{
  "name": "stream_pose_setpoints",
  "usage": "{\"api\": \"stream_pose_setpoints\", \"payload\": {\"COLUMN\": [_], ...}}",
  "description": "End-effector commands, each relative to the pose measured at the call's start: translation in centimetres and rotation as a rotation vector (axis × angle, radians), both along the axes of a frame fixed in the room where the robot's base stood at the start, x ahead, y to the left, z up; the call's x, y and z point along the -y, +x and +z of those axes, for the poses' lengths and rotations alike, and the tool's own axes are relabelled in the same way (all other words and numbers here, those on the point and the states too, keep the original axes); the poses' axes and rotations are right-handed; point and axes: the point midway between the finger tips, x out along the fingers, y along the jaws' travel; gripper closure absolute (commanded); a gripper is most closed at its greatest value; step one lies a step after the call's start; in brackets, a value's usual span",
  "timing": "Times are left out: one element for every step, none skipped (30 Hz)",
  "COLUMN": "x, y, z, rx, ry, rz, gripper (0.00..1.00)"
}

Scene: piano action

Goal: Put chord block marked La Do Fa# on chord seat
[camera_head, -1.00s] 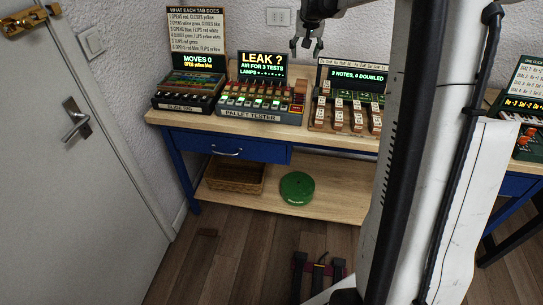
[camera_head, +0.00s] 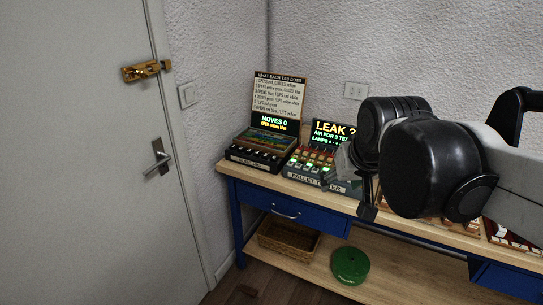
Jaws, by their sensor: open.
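My arm's large black joints fill the right of the view. My gripper (camera_head: 367,205) hangs at their left side, just in front of the bench's work area. Only a dark finger part shows clearly, and it holds nothing that I can see. The wooden chord board (camera_head: 438,228) is mostly hidden behind my arm, with only slivers of its lower edge showing. I cannot make out the block marked La Do Fa# or the chord seat.
The blue bench with a wooden top (camera_head: 228,170) carries the slide device (camera_head: 258,155) and the pallet tester (camera_head: 318,178). A keyed device (camera_head: 512,238) is at the right edge. A basket (camera_head: 288,243) and green disc (camera_head: 350,266) are on the lower shelf. A door (camera_head: 85,190) is left.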

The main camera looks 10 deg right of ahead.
Motion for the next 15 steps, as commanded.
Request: {"api": "stream_pose_setpoints", "payload": {"x": [-0.9,-1.4,-2.0,-2.3,-2.7,-3.1,-3.4,-3.6,-3.9,-4.1,-4.2,-4.4,-4.4,-4.5,-4.6], "y": [-1.7,-2.5,-3.6,-4.3,-5.0,-5.9,-6.4,-7.0,-7.5,-7.9,-8.2,-8.6,-8.7,-8.9,-9.0], "z": [-0.8,-1.2,-1.8,-2.2,-2.6,-3.1,-3.5,-3.9,-4.3,-4.6,-4.8,-5.1,-5.3,-5.4,-5.5], "rx": [0.006,0.009,0.014,0.018,0.022,0.026,0.029,0.031,0.034,0.036,0.037,0.039,0.040,0.041,0.042], "ry": [-0.001,-0.002,-0.003,-0.004,-0.003,-0.004,-0.005,-0.005,-0.005,-0.005,-0.006,-0.006,-0.006,-0.007,-0.006], "rz": [0.021,0.032,0.046,0.055,0.065,0.077,0.084,0.091,0.101,0.106,0.110,0.115,0.117,0.119,0.121], "gripper": [0.55,0.55,0.55,0.55,0.55,0.55,0.55,0.55,0.55,0.55,0.55,0.55,0.55,0.55,0.55]}}
